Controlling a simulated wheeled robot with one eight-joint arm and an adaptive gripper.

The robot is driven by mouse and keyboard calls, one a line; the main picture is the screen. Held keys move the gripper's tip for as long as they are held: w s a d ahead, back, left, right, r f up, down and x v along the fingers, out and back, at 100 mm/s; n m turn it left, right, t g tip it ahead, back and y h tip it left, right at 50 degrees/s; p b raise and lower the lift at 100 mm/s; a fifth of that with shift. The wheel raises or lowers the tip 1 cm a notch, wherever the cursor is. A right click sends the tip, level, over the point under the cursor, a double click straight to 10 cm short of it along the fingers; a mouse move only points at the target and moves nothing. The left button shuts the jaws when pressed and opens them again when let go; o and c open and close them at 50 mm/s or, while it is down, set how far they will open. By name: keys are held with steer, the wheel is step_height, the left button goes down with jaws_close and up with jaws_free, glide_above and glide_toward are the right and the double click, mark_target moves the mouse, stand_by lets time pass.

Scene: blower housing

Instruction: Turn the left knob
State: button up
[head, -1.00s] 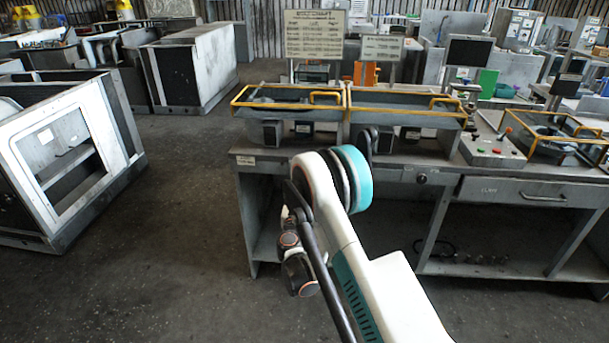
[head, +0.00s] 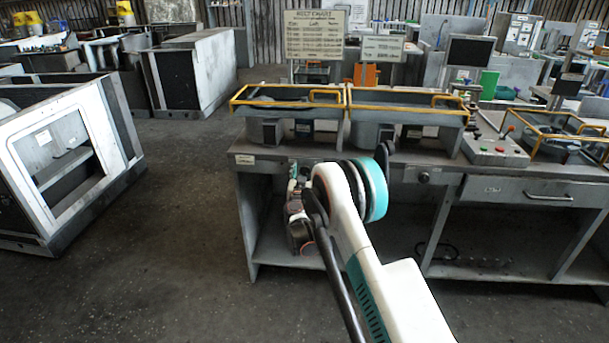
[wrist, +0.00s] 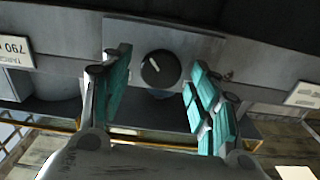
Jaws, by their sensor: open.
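A dark round knob (wrist: 161,69) with a white pointer mark shows on a grey panel in the wrist view. My gripper (wrist: 158,60) is open, with one teal-padded finger on each side of the knob in that view. I cannot tell how far the fingertips are from the knob, and no contact shows. In the head view another knob (head: 423,177) sits on the bench front to the right of my arm. My arm hides part of the bench front, and the left knob does not show clearly there.
The grey workbench (head: 520,189) has a drawer and an open lower shelf. Yellow-railed trays (head: 407,107) stand on top, with a control box (head: 493,150) at right. A grey cabinet (head: 65,150) stands at left. The floor (head: 170,240) between is clear.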

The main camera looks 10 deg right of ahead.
steer(key=c, duration=1.1)
steer(key=shift+o, duration=0.2)
steer(key=shift+n, duration=0.3)
steer(key=n, duration=0.3)
steer(key=shift+a+n, duration=0.1)
steer(key=shift+n, duration=0.2)
steer(key=n, duration=0.4)
steer(key=shift+a+n, duration=0.1)
steer(key=shift+n, duration=0.2)
steer(key=n, duration=0.6)
steer(key=shift+w+f, duration=0.1)
steer(key=shift+f, duration=0.1)
steer(key=n, duration=0.7)
steer(key=shift+a+f, duration=0.1)
steer(key=shift+f, duration=0.05)
